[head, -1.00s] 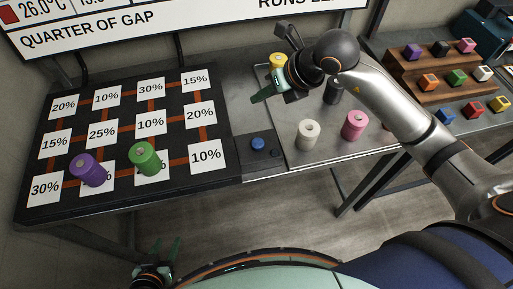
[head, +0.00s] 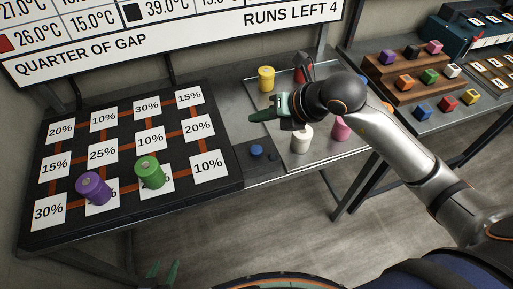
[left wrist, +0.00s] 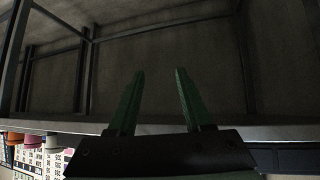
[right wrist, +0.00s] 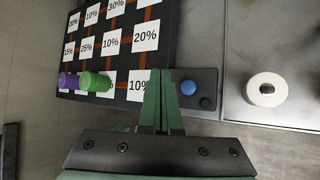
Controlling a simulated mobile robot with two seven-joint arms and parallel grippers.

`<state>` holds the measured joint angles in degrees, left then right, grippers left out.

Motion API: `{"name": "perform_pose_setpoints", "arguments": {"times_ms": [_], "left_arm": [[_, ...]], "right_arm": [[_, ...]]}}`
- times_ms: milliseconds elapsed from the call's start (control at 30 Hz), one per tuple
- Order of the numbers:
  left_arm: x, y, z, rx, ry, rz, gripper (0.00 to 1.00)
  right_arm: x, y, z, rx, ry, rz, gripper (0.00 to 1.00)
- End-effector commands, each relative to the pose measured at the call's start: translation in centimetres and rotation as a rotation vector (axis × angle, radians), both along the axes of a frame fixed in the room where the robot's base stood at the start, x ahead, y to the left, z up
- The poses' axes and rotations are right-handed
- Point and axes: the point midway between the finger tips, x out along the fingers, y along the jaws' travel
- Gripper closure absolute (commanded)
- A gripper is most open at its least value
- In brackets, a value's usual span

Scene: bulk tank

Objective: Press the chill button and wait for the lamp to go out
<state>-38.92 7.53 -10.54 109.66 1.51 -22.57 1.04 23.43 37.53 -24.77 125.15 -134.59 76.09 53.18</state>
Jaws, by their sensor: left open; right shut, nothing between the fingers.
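The blue button (head: 256,151) sits on a dark panel between the percent board and the grey tray; it also shows in the right wrist view (right wrist: 188,87). A small dark round spot (head: 272,156) lies beside it; I cannot tell if it is the lamp, and it looks unlit. My right gripper (head: 252,117) is shut and empty, above and behind the button in the head view. In the right wrist view its closed fingertips (right wrist: 161,75) appear just left of the button, apart from it. My left gripper (head: 163,270) is open and empty, low at the bottom edge.
Purple (head: 94,188) and green (head: 149,172) cylinders stand on the percent board (head: 130,209). Yellow (head: 266,78), white (head: 301,140) and pink (head: 342,128) cylinders stand on the grey tray (head: 290,165). The white one is close to my right gripper. Coloured cubes sit on a wooden stepped rack (head: 404,87).

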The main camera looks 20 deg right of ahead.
Motion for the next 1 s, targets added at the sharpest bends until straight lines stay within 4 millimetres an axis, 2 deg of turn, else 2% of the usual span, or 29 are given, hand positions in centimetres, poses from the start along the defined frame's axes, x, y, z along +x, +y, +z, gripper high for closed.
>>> {"name": "perform_pose_setpoints", "arguments": {"times_ms": [267, 467, 800, 900, 1000], "left_arm": [[0.0, 0.0, -0.6, 0.000, 0.000, 0.000, 0.50], [0.0, 0.0, -2.2, 0.000, 0.000, 0.000, 0.50], [-0.2, -0.4, -6.1, -0.003, 0.020, -0.007, 0.50], [0.0, -1.2, -6.3, -0.012, 0.023, -0.020, 0.50], [0.6, -1.9, -5.7, -0.022, 0.008, -0.032, 0.50]], "right_arm": [[0.0, 0.0, -0.8, 0.000, 0.001, 0.001, 1.00], [0.0, 0.0, -2.9, 0.000, 0.002, 0.000, 1.00], [0.0, 0.0, -7.8, -0.001, 0.001, 0.002, 1.00], [0.0, 0.0, -8.6, -0.001, 0.000, 0.001, 1.00], [0.0, 0.0, -8.9, -0.001, 0.000, 0.001, 1.00]]}}
